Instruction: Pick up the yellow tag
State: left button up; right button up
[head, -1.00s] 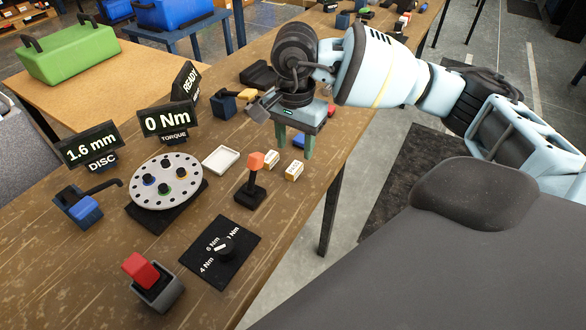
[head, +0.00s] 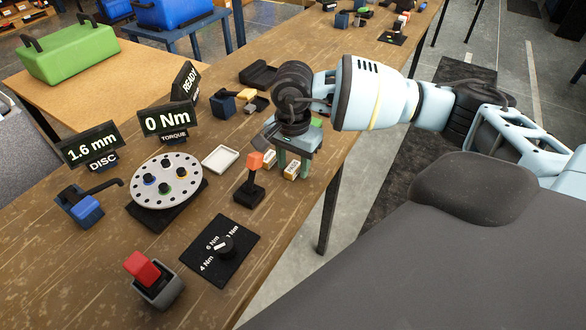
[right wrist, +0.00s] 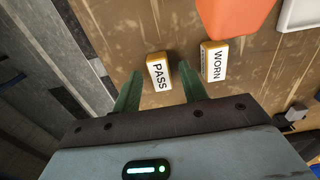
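Two small white-faced tags with yellow edges lie on the wooden bench. The PASS tag (right wrist: 158,73) appears between the fingertips of my right gripper (right wrist: 160,72) in the right wrist view. The WORN tag (right wrist: 214,62) lies just outside the right-hand finger. In the head view the PASS tag (head: 292,171) shows between the green fingers of my right gripper (head: 293,164), and the WORN tag is partly hidden by a finger. The right gripper is open and points down; I cannot tell whether its tips reach the bench. My left gripper is not in view.
An orange-topped lever (head: 254,173) stands close left of the gripper, and a white tray (head: 221,159) lies beyond it. A perforated disc (head: 167,181), a dial plate (head: 221,246) and a red switch (head: 142,270) are further left. The bench's edge is close on the right.

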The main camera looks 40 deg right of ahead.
aim_at(294, 170)
grip_shut()
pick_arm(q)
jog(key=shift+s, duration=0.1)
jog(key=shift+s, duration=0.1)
pick_arm(e)
jog(key=shift+r, duration=0.1)
jog(key=shift+r, duration=0.45)
jog(key=shift+s+a+r, duration=0.1)
jog(key=shift+s+r, duration=0.15)
jog(key=shift+r, duration=0.4)
jog(key=shift+s+a+r, duration=0.1)
jog(key=shift+s+r, duration=0.1)
jog(key=shift+r, duration=0.4)
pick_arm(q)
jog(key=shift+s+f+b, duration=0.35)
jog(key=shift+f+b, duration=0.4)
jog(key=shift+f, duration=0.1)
pick_arm(e)
jog(key=s+a, duration=0.3)
jog(key=s, duration=0.4)
jog(key=s+a+r, duration=0.1)
jog(key=s+a, duration=0.2)
jog(key=s, duration=0.3)
jog(key=shift+s+r, duration=0.2)
jog(key=shift+s, duration=0.2)
